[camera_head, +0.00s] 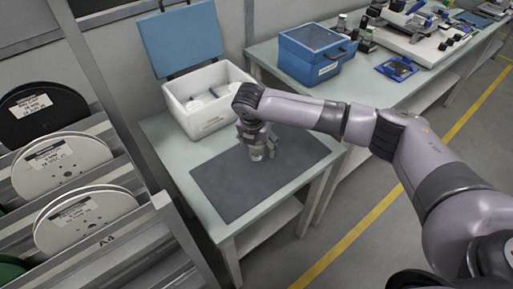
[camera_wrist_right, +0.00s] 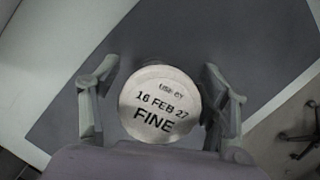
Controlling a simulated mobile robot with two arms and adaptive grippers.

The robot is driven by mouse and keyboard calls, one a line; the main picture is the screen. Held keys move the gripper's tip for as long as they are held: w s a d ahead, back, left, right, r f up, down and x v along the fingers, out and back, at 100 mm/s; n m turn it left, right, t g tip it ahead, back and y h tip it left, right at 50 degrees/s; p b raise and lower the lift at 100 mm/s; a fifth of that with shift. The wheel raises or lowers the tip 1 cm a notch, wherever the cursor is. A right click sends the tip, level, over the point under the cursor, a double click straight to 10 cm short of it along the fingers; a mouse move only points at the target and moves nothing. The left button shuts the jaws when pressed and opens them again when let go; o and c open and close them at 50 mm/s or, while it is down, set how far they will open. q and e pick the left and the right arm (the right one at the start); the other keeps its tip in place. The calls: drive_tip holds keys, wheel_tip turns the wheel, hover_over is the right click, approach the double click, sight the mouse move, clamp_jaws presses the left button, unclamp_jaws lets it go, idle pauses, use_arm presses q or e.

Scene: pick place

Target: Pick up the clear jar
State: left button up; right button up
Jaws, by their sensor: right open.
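The clear jar (camera_head: 257,152) stands on a dark grey mat (camera_head: 232,190) on the small table, partly hidden by my right gripper in the head view. In the right wrist view its round white lid (camera_wrist_right: 158,106) faces the camera and reads "16 FEB 27 FINE". My right gripper (camera_head: 256,140) is directly over the jar, pointing down. In the wrist view its two fingers (camera_wrist_right: 160,108) stand on either side of the lid, with a gap visible on the left; contact on the right is hard to tell. My left gripper is not in view.
A white open cooler (camera_head: 205,126) with a blue lid (camera_head: 181,38) and white-topped items inside stands behind the mat. A blue case (camera_head: 316,52) is on the bench at the back. A rack of reels (camera_head: 85,217) stands at the left. The front of the mat is clear.

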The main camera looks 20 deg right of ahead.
drive_tip(key=shift+f, duration=0.3)
drive_tip(key=shift+c, duration=0.3)
drive_tip(key=c, duration=1.5)
drive_tip(key=shift+c, duration=0.4)
drive_tip(key=shift+w+r, duration=0.1)
